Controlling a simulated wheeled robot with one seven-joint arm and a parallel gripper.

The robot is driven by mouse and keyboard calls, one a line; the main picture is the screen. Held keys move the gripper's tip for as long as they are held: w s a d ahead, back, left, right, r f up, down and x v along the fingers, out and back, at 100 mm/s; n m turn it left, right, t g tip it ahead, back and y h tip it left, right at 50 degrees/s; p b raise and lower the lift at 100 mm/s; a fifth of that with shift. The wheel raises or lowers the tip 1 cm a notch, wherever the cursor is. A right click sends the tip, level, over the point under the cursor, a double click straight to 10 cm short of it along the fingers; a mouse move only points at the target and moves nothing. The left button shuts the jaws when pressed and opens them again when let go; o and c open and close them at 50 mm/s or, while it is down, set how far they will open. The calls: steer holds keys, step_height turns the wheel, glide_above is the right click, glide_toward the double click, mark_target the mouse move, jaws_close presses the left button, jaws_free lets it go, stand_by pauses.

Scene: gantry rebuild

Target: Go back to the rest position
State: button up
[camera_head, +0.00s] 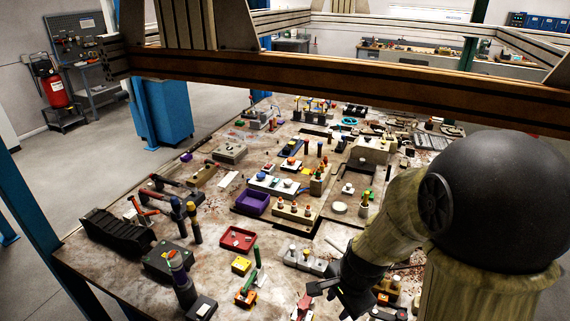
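My arm comes in from the right side, with a large dark rounded joint in front. My gripper (342,296) is at the lower middle of the picture, black and pointing down over the near part of the worktable (130,262). Its fingertips are dark and partly hidden, so I cannot tell whether they are open or hold anything. Small grey blocks (304,260) stand just left of and behind it.
The table is crowded: a red tray (237,239), a purple bin (251,203), a black ramp-shaped holder (118,232), a dark green box (170,263). A wooden gantry beam (290,78) crosses above. A blue post (28,210) stands at left. Open floor lies left of the table.

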steer(key=s+d+n, duration=0.1)
steer(key=n, duration=0.3)
steer(key=s+d+n+b, duration=0.1)
steer(key=n, duration=0.3)
steer(key=s+d+r+n+h+b, duration=0.1)
steer(key=n, duration=0.3)
steer(key=shift+d+t, duration=0.15)
steer(key=shift+t, duration=0.25)
steer(key=shift+w, duration=0.1)
stand_by(0.5)
